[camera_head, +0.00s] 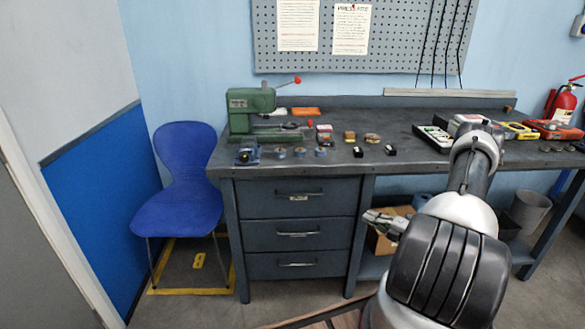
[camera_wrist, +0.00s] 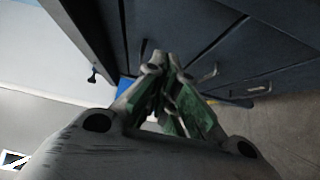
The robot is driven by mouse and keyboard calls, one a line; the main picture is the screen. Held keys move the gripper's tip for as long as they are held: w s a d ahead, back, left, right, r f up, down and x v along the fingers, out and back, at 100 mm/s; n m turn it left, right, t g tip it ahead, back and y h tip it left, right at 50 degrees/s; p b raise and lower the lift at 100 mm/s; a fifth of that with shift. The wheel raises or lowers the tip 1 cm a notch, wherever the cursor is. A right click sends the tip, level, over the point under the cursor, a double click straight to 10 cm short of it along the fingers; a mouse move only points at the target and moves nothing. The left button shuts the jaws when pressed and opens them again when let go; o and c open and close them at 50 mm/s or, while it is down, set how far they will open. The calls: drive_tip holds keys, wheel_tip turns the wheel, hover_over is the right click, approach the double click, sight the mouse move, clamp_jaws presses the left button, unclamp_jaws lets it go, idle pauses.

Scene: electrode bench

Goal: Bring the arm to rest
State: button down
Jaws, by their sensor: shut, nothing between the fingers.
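My arm (camera_head: 445,265) rises at the right of the head view, bent, in front of the workbench. My gripper (camera_head: 375,221) sticks out to the left of the arm, below the bench top and just right of the drawer unit in the picture. In the wrist view my gripper (camera_wrist: 165,68) is shut, its fingertips together and nothing held between them. The drawer fronts (camera_wrist: 265,55) show beyond the fingers. Part of the arm is hidden behind its nearest link.
The workbench (camera_head: 385,165) carries a green press (camera_head: 252,110), small parts and tools. Its drawer unit (camera_head: 297,235) faces me. A cardboard box (camera_head: 385,240) is on the lower shelf behind my gripper. A blue chair (camera_head: 182,180) stands at the left. Floor before the drawers is clear.

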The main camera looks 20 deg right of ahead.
drive_tip(key=s+a+f+n+g+y, duration=0.3)
drive_tip(key=s+a+n+g, duration=0.25)
drive_tip(key=s+n, duration=0.35)
drive_tip(key=s+a+r+n+g, duration=0.4)
drive_tip(key=s+r+n+g, duration=0.15)
drive_tip(key=n, duration=0.45)
drive_tip(key=s+a+r+n+g+h, duration=0.1)
drive_tip(key=s+r+n+g+h, duration=0.3)
drive_tip(key=r+n, duration=0.75)
drive_tip(key=s+r+n+g+h, duration=0.3)
drive_tip(key=s+r+n+h, duration=0.15)
drive_tip(key=r+n, duration=0.7)
drive_tip(key=s+a+r+n+t+h, duration=0.1)
drive_tip(key=s+a+r+n+t, duration=0.1)
drive_tip(key=r, duration=0.6)
drive_tip(key=s+a+r+n+t+h, duration=0.2)
drive_tip(key=a+r+n+t, duration=0.2)
drive_tip(key=r, duration=0.4)
drive_tip(key=shift+s+a+r+t, duration=0.2)
drive_tip(key=shift+a+r+t, duration=0.2)
drive_tip(key=shift+a, duration=0.35)
drive_tip(key=shift+h, duration=0.25)
